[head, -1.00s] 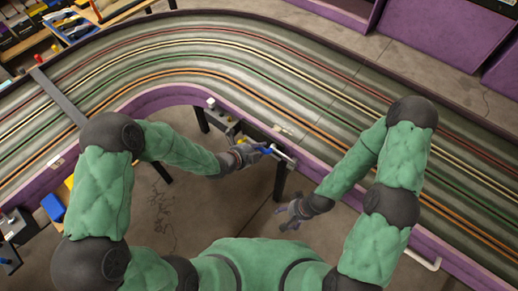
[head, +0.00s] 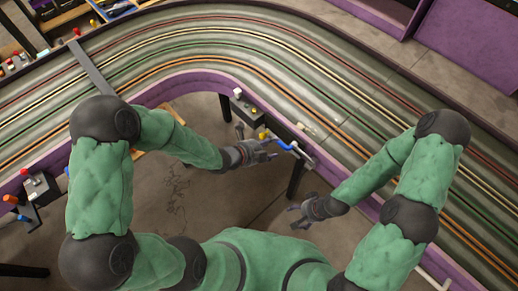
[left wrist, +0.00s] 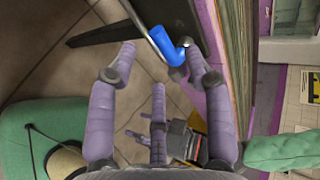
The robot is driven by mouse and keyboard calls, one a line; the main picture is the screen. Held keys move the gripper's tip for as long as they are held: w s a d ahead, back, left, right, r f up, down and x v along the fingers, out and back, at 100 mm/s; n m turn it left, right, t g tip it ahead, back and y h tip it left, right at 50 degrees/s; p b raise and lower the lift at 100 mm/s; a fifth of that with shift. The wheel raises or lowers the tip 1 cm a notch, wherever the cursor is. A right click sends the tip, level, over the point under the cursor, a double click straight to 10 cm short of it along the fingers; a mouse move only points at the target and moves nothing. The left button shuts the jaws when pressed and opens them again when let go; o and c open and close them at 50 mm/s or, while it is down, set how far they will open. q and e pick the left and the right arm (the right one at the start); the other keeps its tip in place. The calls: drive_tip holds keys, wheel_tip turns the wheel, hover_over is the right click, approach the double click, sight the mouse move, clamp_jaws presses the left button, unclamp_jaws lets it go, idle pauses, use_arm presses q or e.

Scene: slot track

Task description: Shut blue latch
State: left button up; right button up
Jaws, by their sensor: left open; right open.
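The blue latch (head: 286,146) is a short blue handle on a pale metal bar at the track's inner purple edge, in the middle of the head view. My left gripper (head: 262,145) is open just left of it, fingers spread toward it. In the left wrist view the blue handle (left wrist: 166,47) appears between the tips of the open left gripper (left wrist: 161,54), close to the right fingertip. I cannot tell whether they touch. My right gripper (head: 296,214) is open and empty, lower and to the right, below the track edge.
The curved slot track (head: 250,45) with coloured lines fills the back and right. A dark control box (head: 243,105) with small knobs sits on its inner edge, left of the latch. A dark table leg (head: 297,178) stands under the latch. Open floor (head: 185,200) lies inside the curve.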

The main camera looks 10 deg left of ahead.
use_arm(q)
drive_tip(key=v, duration=0.5)
drive_tip(key=shift+s+a+r, duration=0.15)
drive_tip(key=shift+s+a, duration=0.1)
drive_tip(key=shift+s, duration=0.05)
drive_tip(key=s+f+n+g+y, duration=0.1)
drive_tip(key=s+f+n+g, duration=0.3)
drive_tip(key=f+n, duration=0.6)
drive_tip(key=s+f+n+g+y, duration=0.2)
drive_tip(key=s+f+n, duration=0.6)
drive_tip(key=n, duration=1)
wheel_tip(320, 180, down, 3)
drive_tip(key=shift+s+a+f+g, duration=0.1)
drive_tip(key=shift+s+a+g, duration=0.3)
drive_tip(key=shift+g, duration=0.6)
